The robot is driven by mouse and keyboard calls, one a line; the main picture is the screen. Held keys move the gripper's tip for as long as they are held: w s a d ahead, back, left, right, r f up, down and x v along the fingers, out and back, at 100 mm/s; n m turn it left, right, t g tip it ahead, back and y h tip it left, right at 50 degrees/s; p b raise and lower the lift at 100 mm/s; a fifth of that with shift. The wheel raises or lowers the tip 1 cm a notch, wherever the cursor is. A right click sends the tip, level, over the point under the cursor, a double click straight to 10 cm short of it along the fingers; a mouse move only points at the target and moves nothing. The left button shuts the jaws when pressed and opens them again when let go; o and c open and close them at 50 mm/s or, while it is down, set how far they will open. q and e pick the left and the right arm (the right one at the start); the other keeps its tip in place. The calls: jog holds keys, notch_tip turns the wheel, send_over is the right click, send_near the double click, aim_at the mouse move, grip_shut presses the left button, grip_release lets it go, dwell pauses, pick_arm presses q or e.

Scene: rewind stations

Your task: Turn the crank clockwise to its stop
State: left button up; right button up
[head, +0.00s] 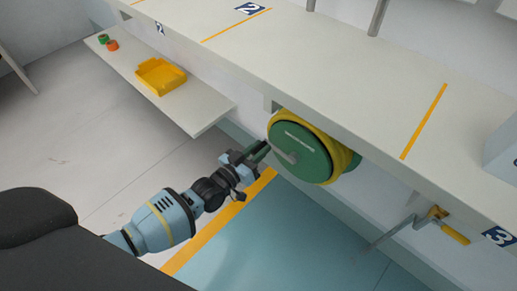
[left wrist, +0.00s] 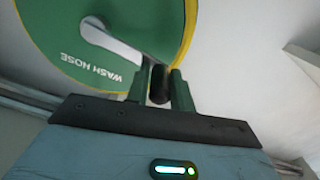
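A green hose reel (head: 302,152) with a yellow rim hangs under the counter edge. Its face reads "WASH HOSE" in the left wrist view (left wrist: 72,62). In the head view the fingers mostly hide the handle. My right gripper is in neither view.
The white counter (head: 330,75) overhangs the reel. A lower shelf (head: 190,108) at left holds a yellow tray (head: 161,77) and small green and orange items. Another crank with a yellow handle (head: 455,232) is at right by sign 3. The floor below is open.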

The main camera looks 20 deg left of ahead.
pick_arm(q)
grip_shut()
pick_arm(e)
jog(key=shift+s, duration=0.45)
pick_arm(q)
jog(key=shift+r, duration=0.15)
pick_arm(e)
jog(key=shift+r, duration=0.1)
